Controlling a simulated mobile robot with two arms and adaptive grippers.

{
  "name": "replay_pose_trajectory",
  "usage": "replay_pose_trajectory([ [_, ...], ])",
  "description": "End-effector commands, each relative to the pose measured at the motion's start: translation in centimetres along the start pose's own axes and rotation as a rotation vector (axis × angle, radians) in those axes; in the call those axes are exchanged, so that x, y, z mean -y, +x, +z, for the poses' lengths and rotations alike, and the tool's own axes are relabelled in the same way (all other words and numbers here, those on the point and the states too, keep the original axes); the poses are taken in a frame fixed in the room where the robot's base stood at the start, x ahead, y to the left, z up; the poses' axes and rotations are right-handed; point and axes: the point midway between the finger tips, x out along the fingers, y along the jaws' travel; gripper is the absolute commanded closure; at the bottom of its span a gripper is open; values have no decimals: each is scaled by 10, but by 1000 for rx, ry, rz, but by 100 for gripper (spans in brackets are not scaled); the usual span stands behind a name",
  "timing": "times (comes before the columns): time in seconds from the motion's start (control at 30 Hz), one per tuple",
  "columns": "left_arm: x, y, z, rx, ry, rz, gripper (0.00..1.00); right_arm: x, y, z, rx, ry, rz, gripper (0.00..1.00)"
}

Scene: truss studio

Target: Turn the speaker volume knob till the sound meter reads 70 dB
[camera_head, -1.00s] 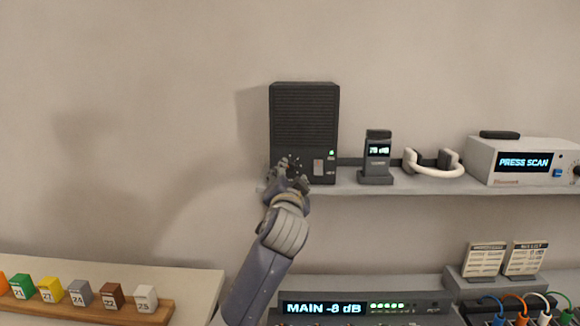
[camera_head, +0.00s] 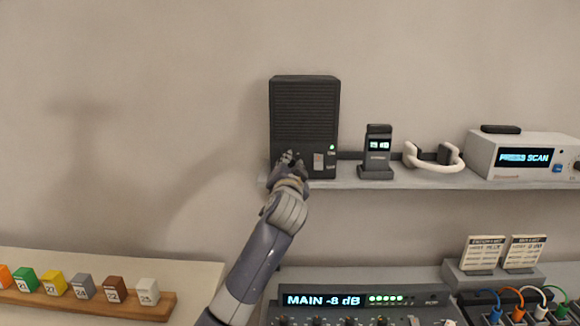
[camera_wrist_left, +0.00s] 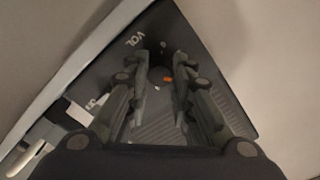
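The black speaker (camera_head: 304,110) stands on the wall shelf, with a green light and a small switch low on its right. My left gripper (camera_head: 290,158) is at its lower left front. In the left wrist view, my left gripper (camera_wrist_left: 164,85) has its fingers apart on either side of the dark knob area beside the "VOL" lettering. A small orange mark (camera_wrist_left: 168,78) shows between the fingertips. The knob's outline is dark and partly hidden; contact is unclear. The sound meter (camera_head: 378,155) stands right of the speaker with a lit display, its digits too blurred to read surely. My right gripper is not in view.
White headphones (camera_head: 433,158) and a white unit reading "PRESS SCAN" (camera_head: 530,155) stand farther right on the shelf (camera_head: 420,183). Below are a mixer (camera_head: 350,298) reading "MAIN -8 dB", two cards and coloured cables. Numbered cubes line a wooden board (camera_head: 100,304) at lower left.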

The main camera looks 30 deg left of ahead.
Motion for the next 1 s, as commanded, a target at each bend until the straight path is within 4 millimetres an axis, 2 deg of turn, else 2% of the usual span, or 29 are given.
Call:
replay_pose_trajectory([
  [0.37,-2,0,0,-1,-71,1,100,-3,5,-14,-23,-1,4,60],
  [1.0,-1,0,0,-1,-567,2,100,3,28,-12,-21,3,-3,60],
])
